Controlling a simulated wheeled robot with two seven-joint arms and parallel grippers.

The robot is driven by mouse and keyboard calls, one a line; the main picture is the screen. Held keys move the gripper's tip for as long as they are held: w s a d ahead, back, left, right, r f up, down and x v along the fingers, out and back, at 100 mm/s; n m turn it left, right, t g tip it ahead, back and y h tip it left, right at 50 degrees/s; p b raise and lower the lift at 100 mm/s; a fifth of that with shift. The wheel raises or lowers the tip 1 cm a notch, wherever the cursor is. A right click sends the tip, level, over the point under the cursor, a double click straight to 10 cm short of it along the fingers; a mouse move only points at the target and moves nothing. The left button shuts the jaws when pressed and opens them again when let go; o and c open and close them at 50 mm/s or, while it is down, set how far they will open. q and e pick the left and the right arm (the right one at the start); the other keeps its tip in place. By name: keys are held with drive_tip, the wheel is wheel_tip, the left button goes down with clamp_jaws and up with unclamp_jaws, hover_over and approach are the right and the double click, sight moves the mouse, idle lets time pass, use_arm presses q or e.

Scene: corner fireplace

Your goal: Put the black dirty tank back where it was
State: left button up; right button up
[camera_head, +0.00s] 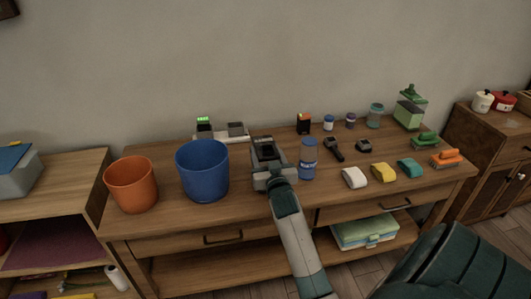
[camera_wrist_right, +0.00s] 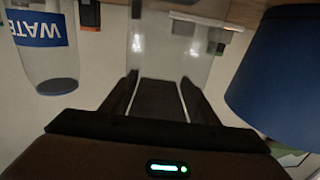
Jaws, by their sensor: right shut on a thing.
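My right gripper (camera_head: 267,158) is between the blue bucket and the blue water bottle, above the table. It is shut on the black tank (camera_head: 267,150), whose dark top shows between the fingers; in the right wrist view a dark body (camera_wrist_right: 160,100) lies between the two fingers, with a pale, see-through panel beyond it. Much of the tank is hidden by the gripper. A white dock (camera_head: 222,138) stands behind, against the wall side, with a green-topped dark block (camera_head: 204,126) and a grey block (camera_head: 236,129) on it. My left gripper is not in view.
An orange bucket (camera_head: 131,184) and the blue bucket (camera_head: 203,171) stand left on the table (camera_head: 300,198). The blue bottle (camera_head: 308,159) is close on the right. Several jars, sponges and brushes fill the right part. The bucket also shows in the right wrist view (camera_wrist_right: 285,75).

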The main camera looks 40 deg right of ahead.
drive_tip(key=shift+f, duration=0.1)
drive_tip(key=o, duration=1)
drive_tip(key=shift+c, duration=0.2)
drive_tip(key=shift+o, duration=1.4)
drive_tip(key=shift+s, duration=0.1)
